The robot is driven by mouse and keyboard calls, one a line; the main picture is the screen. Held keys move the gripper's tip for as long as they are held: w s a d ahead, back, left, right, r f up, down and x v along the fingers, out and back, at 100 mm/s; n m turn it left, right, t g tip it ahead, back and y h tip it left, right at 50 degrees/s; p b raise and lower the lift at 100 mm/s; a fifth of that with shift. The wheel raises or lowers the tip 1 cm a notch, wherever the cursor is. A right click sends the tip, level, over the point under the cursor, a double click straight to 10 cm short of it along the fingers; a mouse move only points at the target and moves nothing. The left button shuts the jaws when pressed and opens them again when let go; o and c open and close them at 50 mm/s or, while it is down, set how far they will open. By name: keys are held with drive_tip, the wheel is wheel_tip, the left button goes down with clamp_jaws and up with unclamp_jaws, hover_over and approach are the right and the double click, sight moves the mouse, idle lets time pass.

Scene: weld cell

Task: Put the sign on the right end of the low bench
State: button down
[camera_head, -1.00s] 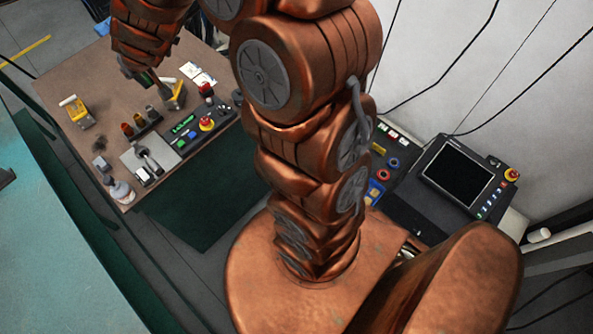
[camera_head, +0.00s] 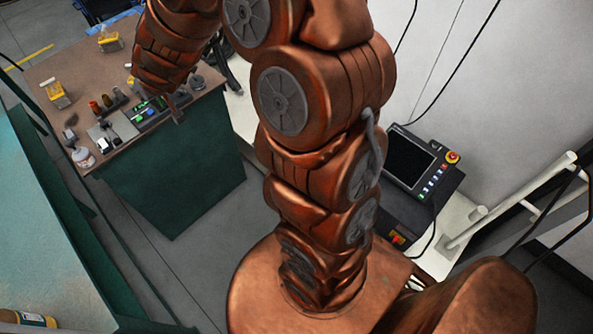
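I cannot pick out the sign with certainty. My gripper (camera_head: 176,108) is at the end of my copper arm, upper left, over the right front edge of the brown-topped bench (camera_head: 72,50). My arm hides most of the gripper. A narrow brownish piece sticks out below the arm; I cannot tell whether it is a finger or something held. I cannot tell whether the brown-topped bench or the teal surface (camera_head: 40,230) at left is the low bench.
On the brown top are a yellow-and-white item (camera_head: 57,93), another yellow item (camera_head: 109,40), a white bottle (camera_head: 83,157) and a green-lit panel (camera_head: 146,113). A dark screen console (camera_head: 412,160) stands at right. A white rail (camera_head: 520,200) runs along the far right.

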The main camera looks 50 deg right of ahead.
drive_tip(key=s+d+f+b, duration=0.4)
drive_tip(key=d+f+b, duration=0.5)
drive_tip(key=f+b, duration=1)
drive_tip(key=s+d+f+b, duration=0.3)
drive_tip(key=d+f+b, duration=0.9)
drive_tip(key=f, duration=1.4)
drive_tip(key=s+d+f+b, duration=0.4)
drive_tip(key=d+f+b, duration=0.3)
drive_tip(key=f+b, duration=1.3)
drive_tip(key=s+d+f+p, duration=0.2)
drive_tip(key=s+d+p, duration=0.3)
drive_tip(key=shift+g, duration=0.5)
drive_tip(key=w+d+b, duration=0.1)
drive_tip(key=w+d, duration=0.2)
drive_tip(key=w+d+f+b, duration=0.1)
drive_tip(key=w+d+b, duration=0.1)
drive_tip(key=w+d, duration=0.1)
drive_tip(key=w+d+f+b, duration=0.1)
drive_tip(key=w+d, duration=0.2)
drive_tip(key=w, duration=0.2)
drive_tip(key=shift+w, duration=0.2)
drive_tip(key=shift+w+d+r+b, duration=0.1)
drive_tip(key=shift+w+d+b, duration=0.25)
drive_tip(key=shift+w, duration=0.25)
drive_tip(key=shift+f+b, duration=0.8)
drive_tip(key=shift+f, duration=0.9)
drive_tip(key=shift+f, duration=0.15)
drive_tip(key=c, duration=1.3)
unclamp_jaws()
